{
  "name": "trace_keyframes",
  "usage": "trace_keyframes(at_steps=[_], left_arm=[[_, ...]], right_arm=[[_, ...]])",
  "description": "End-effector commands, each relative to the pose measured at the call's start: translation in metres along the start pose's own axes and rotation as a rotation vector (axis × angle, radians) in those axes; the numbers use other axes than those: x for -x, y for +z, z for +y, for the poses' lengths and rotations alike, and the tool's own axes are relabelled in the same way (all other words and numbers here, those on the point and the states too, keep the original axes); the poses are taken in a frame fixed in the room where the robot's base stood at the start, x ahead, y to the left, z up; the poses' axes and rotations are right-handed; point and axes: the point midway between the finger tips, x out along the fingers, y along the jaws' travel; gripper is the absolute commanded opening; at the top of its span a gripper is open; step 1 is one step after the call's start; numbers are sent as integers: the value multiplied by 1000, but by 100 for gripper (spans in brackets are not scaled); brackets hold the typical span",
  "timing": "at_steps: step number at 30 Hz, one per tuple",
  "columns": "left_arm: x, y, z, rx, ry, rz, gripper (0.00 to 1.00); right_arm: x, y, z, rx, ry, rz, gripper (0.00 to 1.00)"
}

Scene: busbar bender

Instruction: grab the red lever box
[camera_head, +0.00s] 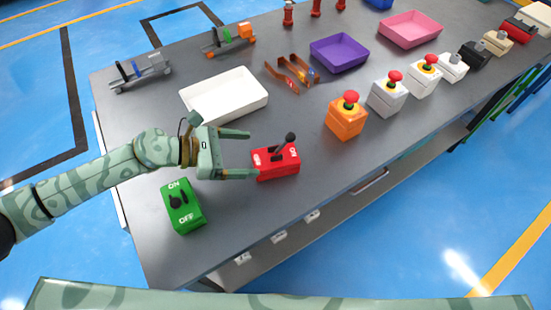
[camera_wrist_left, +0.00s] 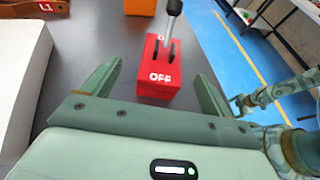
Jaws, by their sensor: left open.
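The red lever box (camera_head: 277,163) stands on the grey table near its front edge, with a black-knobbed lever on top. My left gripper (camera_head: 251,154) is open, its fingers pointing at the near side of the box. In the left wrist view the red lever box (camera_wrist_left: 161,76) lies ahead of and between the open fingers (camera_wrist_left: 158,88), with OFF written on its near end and the lever upright. The fingers do not appear to grip it. In the left wrist view part of another arm of mine shows at the right; its gripper (camera_wrist_left: 241,104) is small there and its jaws are unclear.
A green lever box (camera_head: 183,206) stands left, below my left wrist. A white tray (camera_head: 224,108) lies behind the gripper. An orange button box (camera_head: 346,120) stands right of the red box. Several other boxes run along the front edge. Table around the red box is clear in front.

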Motion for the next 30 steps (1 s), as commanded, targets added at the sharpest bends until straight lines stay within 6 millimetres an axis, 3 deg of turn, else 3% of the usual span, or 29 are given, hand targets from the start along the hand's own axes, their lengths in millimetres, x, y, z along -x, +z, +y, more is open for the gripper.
trace_keyframes(at_steps=[3, 10, 18, 26, 30], left_arm=[[-22, 0, 0, 0, 0, -1, 85], [-42, -2, -2, 1, -1, -1, 85], [-82, -7, -6, 0, 0, 0, 85], [-86, -7, -6, 1, 0, 1, 85], [-86, -7, -6, 1, 0, 0, 49]], right_arm=[[0, -1, -1, 0, -1, 1, 85], [-1, -2, -1, 0, -1, 4, 85], [-4, -2, -1, 0, -2, 2, 85], [-4, -2, 0, -1, -1, 3, 85], [-4, -2, 0, -1, -1, 3, 85]])
